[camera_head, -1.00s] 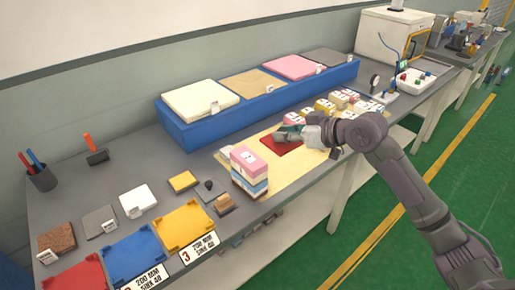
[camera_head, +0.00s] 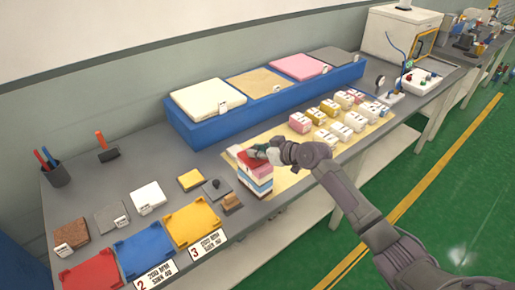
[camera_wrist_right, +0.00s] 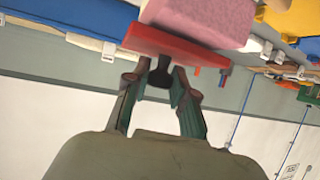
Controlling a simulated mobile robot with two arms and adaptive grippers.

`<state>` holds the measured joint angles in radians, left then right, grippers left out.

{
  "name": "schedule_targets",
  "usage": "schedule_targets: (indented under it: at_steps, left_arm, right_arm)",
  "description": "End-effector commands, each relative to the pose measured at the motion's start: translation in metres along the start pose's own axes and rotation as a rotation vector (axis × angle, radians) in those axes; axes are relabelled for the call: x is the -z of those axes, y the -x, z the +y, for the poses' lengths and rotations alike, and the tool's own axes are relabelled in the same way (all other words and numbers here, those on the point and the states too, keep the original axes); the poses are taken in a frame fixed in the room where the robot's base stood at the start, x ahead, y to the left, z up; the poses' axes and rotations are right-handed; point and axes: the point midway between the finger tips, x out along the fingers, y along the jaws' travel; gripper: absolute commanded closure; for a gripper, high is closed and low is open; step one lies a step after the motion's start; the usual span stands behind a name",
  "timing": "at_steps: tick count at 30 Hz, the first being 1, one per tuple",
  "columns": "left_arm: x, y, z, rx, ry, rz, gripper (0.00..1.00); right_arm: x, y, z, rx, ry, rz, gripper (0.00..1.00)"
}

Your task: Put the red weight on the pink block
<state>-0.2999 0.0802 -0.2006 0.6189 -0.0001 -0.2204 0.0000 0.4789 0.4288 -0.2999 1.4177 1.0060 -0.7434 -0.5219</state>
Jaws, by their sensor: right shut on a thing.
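The red weight (camera_head: 246,159), a flat square plate with a dark knob, is at the top of the layered stack. The pink block (camera_head: 256,172) is the stack's top layer, above white and blue layers. My right gripper (camera_head: 259,154) is shut on the weight's knob. In the right wrist view, the fingers (camera_wrist_right: 160,82) pinch the knob, and the red weight (camera_wrist_right: 175,44) lies flat along the pink block (camera_wrist_right: 205,18), seemingly touching it; a small gap cannot be ruled out. My left gripper is not in view.
The stack stands on a yellow mat (camera_head: 290,176). Several small labelled blocks (camera_head: 340,131) stand to its right. A blue riser (camera_head: 200,131) with sample slabs runs along the wall. Red, blue and yellow trays (camera_head: 192,222) are at front left.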

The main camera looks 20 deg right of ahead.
Motion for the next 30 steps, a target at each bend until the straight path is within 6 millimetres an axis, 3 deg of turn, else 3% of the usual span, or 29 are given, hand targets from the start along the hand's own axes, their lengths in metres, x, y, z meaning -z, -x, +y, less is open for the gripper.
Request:
schedule_targets:
  at_steps: [11, 12, 17, 26, 30]
  left_arm:
    - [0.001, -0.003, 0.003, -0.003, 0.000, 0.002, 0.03]
    - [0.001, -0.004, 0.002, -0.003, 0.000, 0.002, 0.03]
    - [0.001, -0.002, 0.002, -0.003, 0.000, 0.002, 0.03]
    - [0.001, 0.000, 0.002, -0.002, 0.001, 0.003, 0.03]
    - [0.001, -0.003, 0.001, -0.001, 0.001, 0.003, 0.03]
  right_arm:
    - [-0.002, -0.002, 0.001, -0.001, 0.000, 0.006, 1.00]
    - [-0.005, -0.002, 0.000, 0.000, 0.000, 0.001, 0.73]
    - [-0.004, -0.002, 0.000, 0.000, 0.000, 0.001, 0.50]
    - [-0.002, -0.001, 0.000, 0.000, 0.000, 0.001, 0.50]
    - [-0.004, 0.011, 0.002, -0.002, 0.002, 0.001, 0.50]
